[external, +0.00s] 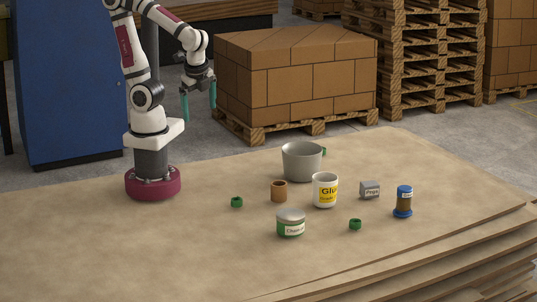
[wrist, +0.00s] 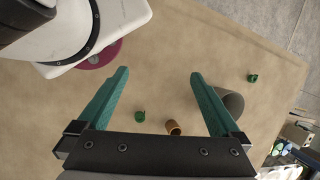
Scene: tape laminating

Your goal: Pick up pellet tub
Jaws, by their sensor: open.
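No readable label names the pellet tub, so I cannot tell for sure which container it is. A blue-capped jar with brown contents (external: 403,200) stands upright at the right of the group. A large grey tub (external: 302,162) stands at the back; in the wrist view the grey tub (wrist: 234,103) is partly hidden by the right finger. My gripper (external: 199,110) is open and empty, raised well above the table and left of all the containers. Its two green fingers are spread wide in the wrist view (wrist: 160,73).
Nearby stand a brown cup (external: 279,191), a white glue pot (external: 325,191), a green-and-white tin (external: 290,223) and a small grey box (external: 370,189). Small green pieces (external: 237,202) lie around them. The table's left and front (external: 120,250) are clear.

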